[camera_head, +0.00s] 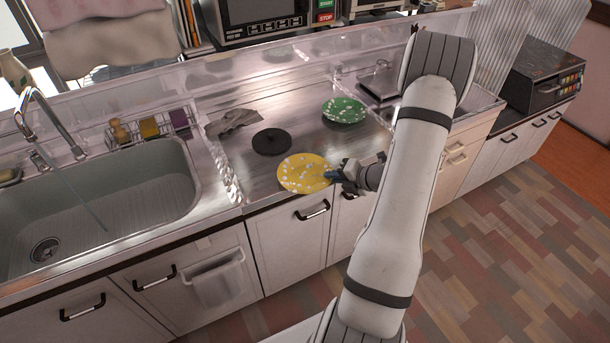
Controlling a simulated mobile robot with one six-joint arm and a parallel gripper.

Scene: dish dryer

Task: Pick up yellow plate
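The yellow plate (303,174) with pale spots is near the front edge of the steel counter, in the middle of the view. My gripper (334,176) is at the plate's right rim, coming in from the right. Its dark bluish fingertips meet or overlap the rim in the picture. The fingers are too small here to tell whether they are open or closed on the rim. I cannot tell whether the plate rests on the counter or is slightly raised.
A black round lid-like disc (271,142) lies behind the plate, with a grey cloth (232,121) further back. A green spotted plate (344,110) lies at the back right. The sink (110,205) with its faucet (50,115) is left. Bare counter surrounds these.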

